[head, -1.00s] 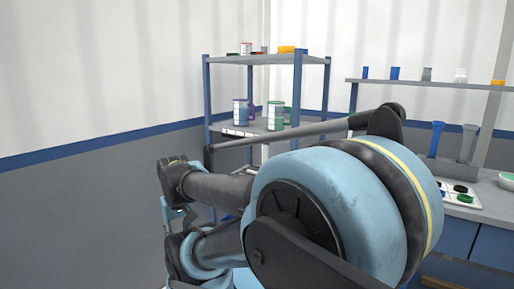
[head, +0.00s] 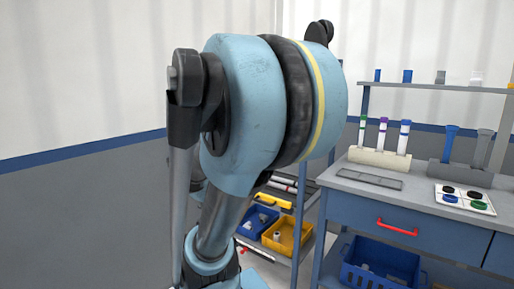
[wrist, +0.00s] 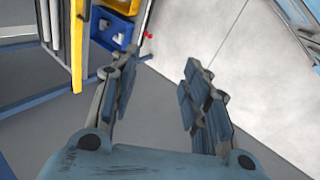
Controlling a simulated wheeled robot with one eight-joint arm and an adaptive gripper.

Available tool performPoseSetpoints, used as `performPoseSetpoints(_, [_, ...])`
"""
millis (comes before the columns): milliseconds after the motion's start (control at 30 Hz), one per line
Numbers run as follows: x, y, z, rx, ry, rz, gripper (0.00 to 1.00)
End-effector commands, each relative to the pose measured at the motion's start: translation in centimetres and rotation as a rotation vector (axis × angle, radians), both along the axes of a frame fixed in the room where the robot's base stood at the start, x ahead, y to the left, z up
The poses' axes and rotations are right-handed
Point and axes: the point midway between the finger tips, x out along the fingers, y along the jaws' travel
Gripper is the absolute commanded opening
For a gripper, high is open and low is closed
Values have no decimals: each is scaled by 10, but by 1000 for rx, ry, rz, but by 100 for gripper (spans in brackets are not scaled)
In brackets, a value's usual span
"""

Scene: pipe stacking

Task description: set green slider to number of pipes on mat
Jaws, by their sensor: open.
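My gripper (wrist: 160,78) is open in the wrist view, with nothing between its fingers. It hangs in the air with grey floor and a pale wall behind it. In the head view my gripper is not visible. A white panel (head: 465,199) with black, blue and green round pieces lies on the workbench at the right. The green piece (head: 479,205) is at its front right; I cannot tell whether it is the slider. A flat grey tray or mat (head: 369,178) lies on the bench to its left, and no pipes show on it.
Upright white tubes (head: 404,138) stand in a cream holder (head: 380,158). A blue tube (head: 450,143) stands in a grey holder (head: 460,173). Below are a red drawer handle (head: 397,227), a blue crate (head: 380,265) and a yellow bin (head: 288,238).

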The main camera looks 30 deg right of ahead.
Motion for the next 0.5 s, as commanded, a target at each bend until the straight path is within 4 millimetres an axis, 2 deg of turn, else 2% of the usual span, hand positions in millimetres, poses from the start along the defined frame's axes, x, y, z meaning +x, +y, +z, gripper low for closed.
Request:
performPoseSetpoints(33, [11,-13,6,-67,16,40,42])
performPoseSetpoints(200, [43,-57,29,-324,106,192,42])
performPoseSetpoints(500, [96,-121,73,-770,365,428,42])
